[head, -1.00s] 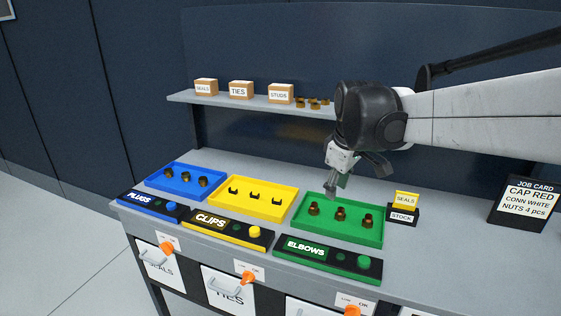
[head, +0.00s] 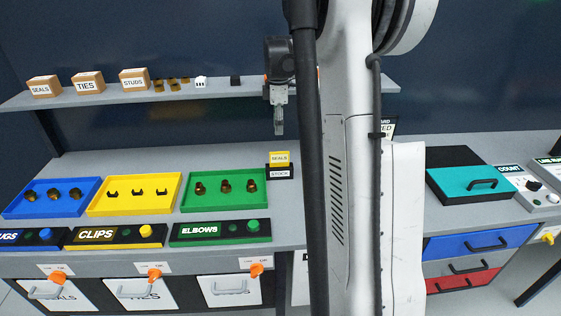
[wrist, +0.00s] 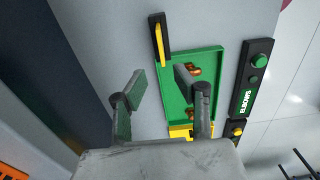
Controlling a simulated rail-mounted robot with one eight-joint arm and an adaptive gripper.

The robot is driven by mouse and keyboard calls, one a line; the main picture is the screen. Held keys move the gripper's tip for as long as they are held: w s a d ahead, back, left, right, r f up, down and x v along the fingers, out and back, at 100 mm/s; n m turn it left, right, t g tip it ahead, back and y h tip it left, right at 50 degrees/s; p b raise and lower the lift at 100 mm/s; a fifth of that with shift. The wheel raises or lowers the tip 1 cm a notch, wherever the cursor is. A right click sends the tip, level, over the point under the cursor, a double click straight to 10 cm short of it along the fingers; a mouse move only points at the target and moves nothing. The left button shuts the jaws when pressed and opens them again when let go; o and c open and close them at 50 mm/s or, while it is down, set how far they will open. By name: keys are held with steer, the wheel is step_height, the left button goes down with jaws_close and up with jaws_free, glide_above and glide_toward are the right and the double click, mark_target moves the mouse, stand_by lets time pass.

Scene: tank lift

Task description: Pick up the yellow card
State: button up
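The yellow card (head: 279,158), marked SEALS, stands upright in a small black holder (head: 280,172) marked STOCK, right of the green tray. In the wrist view the card (wrist: 159,42) is a thin yellow strip in its black holder, beyond my fingertips. My gripper (head: 279,130) hangs fingers down above the card in the head view, apart from it. In the wrist view my gripper (wrist: 160,79) has its two fingers spread, with nothing between them.
The green tray (head: 184,207) with elbows lies left of the card, then the yellow tray (head: 92,209) and blue tray (head: 8,212). A shelf (head: 110,97) with boxes runs behind. My arm hides the bench right of the card. A teal case (head: 455,184) stands farther right.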

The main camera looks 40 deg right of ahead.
glide_above(279, 158)
steer(key=f, duration=0.8)
steer(key=shift+w+d, duration=0.1)
steer(key=shift+w, duration=0.2)
steer(key=shift+s+d+f+p, duration=0.1)
steer(key=shift+f+p, duration=0.25)
steer(key=shift+f, duration=1)
steer(key=shift+s+f+p, duration=0.1)
steer(key=shift+f+p, duration=0.25)
steer(key=shift+f, duration=0.95)
steer(key=shift+c, duration=0.3)
jaws_close()
